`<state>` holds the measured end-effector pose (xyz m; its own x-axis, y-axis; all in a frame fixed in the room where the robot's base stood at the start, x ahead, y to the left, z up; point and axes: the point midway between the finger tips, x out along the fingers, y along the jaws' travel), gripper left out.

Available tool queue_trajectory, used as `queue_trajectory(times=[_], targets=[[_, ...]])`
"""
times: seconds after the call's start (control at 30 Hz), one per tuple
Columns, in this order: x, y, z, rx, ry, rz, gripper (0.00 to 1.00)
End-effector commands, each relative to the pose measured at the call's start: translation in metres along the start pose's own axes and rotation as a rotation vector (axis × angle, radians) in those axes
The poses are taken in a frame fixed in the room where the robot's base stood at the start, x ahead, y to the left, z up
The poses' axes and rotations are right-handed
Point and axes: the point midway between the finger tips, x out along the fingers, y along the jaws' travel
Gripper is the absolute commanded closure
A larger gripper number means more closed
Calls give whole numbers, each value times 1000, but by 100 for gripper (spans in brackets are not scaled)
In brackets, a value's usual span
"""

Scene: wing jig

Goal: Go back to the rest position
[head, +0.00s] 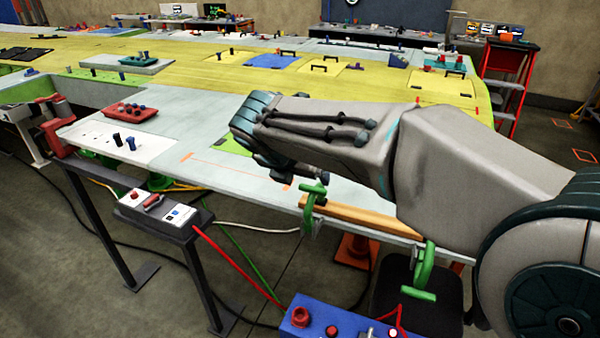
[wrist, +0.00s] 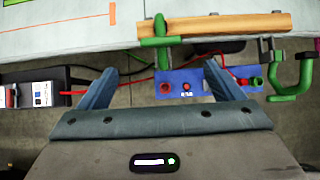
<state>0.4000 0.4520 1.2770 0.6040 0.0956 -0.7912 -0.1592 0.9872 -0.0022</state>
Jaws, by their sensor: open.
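My gripper (wrist: 160,68) shows in the wrist view with its two blue-grey fingers spread wide and nothing between them. Beyond the fingers, lower down, is a blue control box (wrist: 190,85) with red knobs. In the head view my arm reaches in from the right over the front edge of the long bench (head: 225,185).
The blue control box (head: 330,325) stands low in front. A switch box (head: 155,203) is on a stand at left. A red tray (head: 130,110) lies on the bench.

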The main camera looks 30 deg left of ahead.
Motion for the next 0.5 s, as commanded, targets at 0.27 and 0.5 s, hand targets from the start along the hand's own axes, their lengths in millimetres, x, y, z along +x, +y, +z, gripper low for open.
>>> queue_trajectory(times=[0.27,0.5], targets=[[0,0,0,1,0,0,13],[8,-65,6,287,20,-68,13]])
